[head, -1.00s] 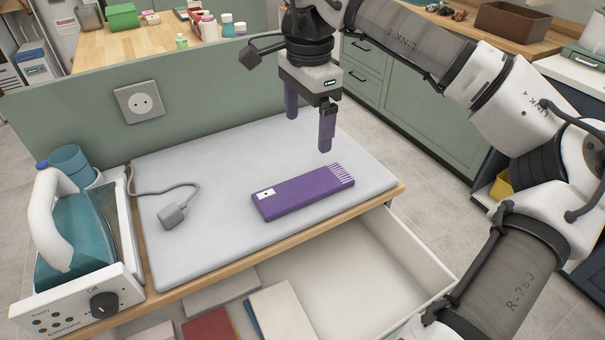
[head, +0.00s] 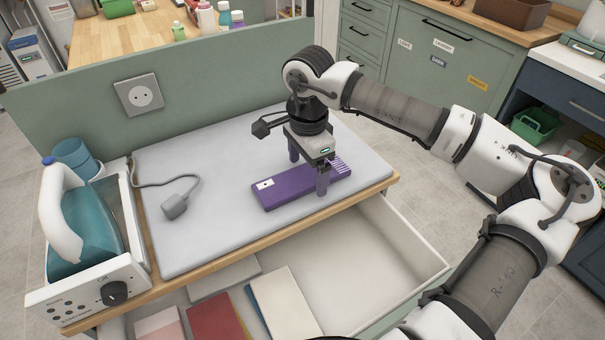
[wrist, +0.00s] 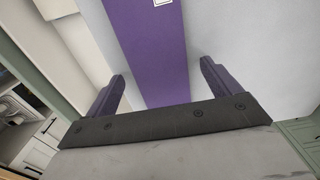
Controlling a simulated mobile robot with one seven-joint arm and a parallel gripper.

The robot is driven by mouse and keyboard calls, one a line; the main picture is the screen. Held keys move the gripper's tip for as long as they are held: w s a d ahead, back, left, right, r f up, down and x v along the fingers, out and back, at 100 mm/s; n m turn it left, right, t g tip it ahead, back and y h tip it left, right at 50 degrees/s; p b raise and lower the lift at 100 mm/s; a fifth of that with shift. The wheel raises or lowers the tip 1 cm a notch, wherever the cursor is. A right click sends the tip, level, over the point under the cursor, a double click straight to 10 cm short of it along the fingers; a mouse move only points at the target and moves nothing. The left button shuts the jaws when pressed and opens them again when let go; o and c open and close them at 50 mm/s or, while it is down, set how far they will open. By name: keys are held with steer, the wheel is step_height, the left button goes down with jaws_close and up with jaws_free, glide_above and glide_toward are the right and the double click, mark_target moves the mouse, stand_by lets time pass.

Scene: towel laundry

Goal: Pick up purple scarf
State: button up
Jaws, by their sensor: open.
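The purple scarf (head: 285,191) lies folded flat on the grey pad (head: 215,235). It has a white label near its left end and white stripes at its right end. My gripper (head: 309,172) is open at the scarf's right part, with one finger on the far side and one on the near side. In the wrist view the scarf (wrist: 150,50) runs between the two spread fingers of my gripper (wrist: 162,85), with a gap on each side. I cannot tell whether the fingertips touch the pad.
A steam iron (head: 85,225) on its station stands at the left, beside a blue cup (head: 75,158). A grey plug (head: 175,205) with its cord lies on the pad. A green partition (head: 210,85) rises behind. An open drawer (head: 385,255) holding folded cloths is in front.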

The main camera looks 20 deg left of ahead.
steer(key=shift+f, duration=0.3)
steer(key=c, duration=1.1)
